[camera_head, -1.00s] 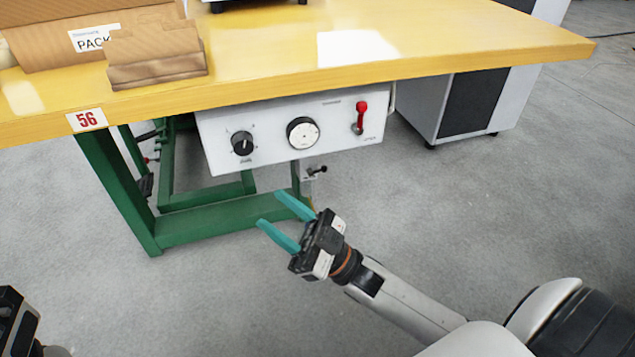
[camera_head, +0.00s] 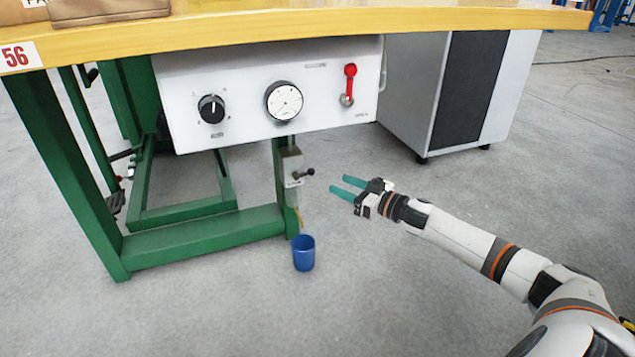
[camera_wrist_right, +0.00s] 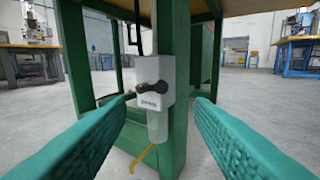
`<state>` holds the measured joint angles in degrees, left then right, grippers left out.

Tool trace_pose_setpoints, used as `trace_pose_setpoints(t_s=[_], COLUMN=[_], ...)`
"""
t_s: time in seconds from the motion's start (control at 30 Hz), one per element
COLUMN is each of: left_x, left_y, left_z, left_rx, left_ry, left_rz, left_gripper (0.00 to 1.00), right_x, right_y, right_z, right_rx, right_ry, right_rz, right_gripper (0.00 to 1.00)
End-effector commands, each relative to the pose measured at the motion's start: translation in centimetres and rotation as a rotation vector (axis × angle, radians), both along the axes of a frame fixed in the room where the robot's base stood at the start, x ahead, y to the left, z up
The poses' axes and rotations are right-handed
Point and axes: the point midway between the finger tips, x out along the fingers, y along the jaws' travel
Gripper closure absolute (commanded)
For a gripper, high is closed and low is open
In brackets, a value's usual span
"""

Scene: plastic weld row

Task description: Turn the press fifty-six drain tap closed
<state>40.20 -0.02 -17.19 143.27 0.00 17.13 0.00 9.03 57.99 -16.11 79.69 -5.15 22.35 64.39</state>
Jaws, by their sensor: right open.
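The drain tap is a small grey block (camera_head: 292,165) on the green table leg, under the white control panel. Its dark lever (camera_head: 304,174) sticks out to the right in the head view. The wrist view shows the lever (camera_wrist_right: 151,88) lying roughly sideways across the block, with a clear bowl and a yellow tube below. My right gripper (camera_head: 338,185) is open and empty, a short way to the right of the tap. In the wrist view its teal fingers (camera_wrist_right: 160,130) stand either side of the tap, apart from it. My left gripper is out of view.
A yellow table edge (camera_head: 300,26) with label 56 (camera_head: 16,57) runs above. The white panel (camera_head: 240,90) carries a knob, a gauge and a red lever. A blue cup (camera_head: 304,253) stands on the floor below the tap.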

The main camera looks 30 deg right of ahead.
Motion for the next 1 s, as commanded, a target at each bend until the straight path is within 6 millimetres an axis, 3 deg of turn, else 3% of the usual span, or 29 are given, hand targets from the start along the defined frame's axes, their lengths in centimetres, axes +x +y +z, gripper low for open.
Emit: trace_pose_setpoints(t_s=[0.1, 0.5, 1.0], left_x=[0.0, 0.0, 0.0], left_y=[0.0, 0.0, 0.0], left_z=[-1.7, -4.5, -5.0], left_rx=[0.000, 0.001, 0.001], left_ry=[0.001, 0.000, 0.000], left_rz=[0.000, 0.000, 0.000], left_gripper=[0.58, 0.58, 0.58], right_x=[2.0, 7.1, 8.3], right_y=[0.7, 2.6, 3.1], right_z=[-0.4, -0.3, -0.1], right_rx=[0.001, 0.001, 0.000], right_ry=[-0.005, -0.003, 0.000], right_rz=[0.001, 0.001, 0.002], right_gripper=[0.52, 0.52, 0.52])
